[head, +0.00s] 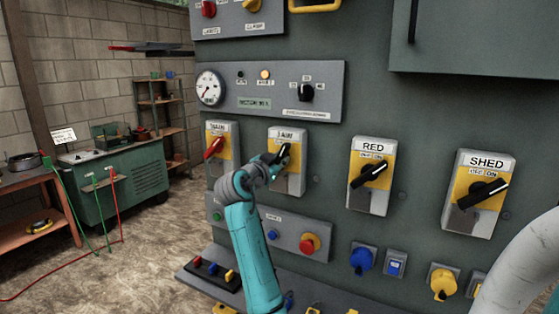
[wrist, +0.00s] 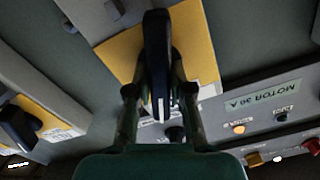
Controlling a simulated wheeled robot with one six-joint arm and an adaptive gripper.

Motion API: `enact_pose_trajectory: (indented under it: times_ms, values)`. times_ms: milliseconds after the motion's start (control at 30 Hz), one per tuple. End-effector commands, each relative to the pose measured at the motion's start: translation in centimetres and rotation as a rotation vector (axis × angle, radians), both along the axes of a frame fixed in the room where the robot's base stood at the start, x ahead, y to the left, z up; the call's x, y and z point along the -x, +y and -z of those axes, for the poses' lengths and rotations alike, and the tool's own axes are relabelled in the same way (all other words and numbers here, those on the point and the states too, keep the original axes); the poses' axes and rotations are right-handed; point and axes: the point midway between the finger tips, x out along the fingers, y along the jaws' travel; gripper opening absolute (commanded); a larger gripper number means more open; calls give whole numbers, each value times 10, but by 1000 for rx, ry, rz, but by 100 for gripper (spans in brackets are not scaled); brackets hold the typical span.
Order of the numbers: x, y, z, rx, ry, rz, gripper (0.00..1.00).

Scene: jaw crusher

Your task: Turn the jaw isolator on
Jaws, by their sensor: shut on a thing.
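The jaw isolator (head: 288,183) is the second switch from the left in the row on the green-grey cabinet. It has a grey box, a yellow plate and a black handle; its small label is hard to read. My gripper (head: 279,160) is at this switch and hides part of its face. In the wrist view the black handle (wrist: 157,45) stands between the two fingers of my gripper (wrist: 160,90), which are closed on its sides. The yellow plate (wrist: 195,40) shows behind it. I cannot read which mark the handle points to.
A switch with a red handle (head: 213,148) is close on the left. The RED switch (head: 371,178) and SHED switch (head: 479,192) are on the right, their black handles tilted up to the right. Below is a panel with a red button (head: 308,243). A gauge panel (head: 330,75) is above.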

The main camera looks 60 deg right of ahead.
Motion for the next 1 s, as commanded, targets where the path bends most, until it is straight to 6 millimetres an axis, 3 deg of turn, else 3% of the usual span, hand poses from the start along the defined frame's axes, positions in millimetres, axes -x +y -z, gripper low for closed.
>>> enact_pose_trajectory:
  times_ms: [500,1000]
  values:
    - [1,0,0,-25,-333,0,0]
    - [1,0,0,-30,-395,0,0]
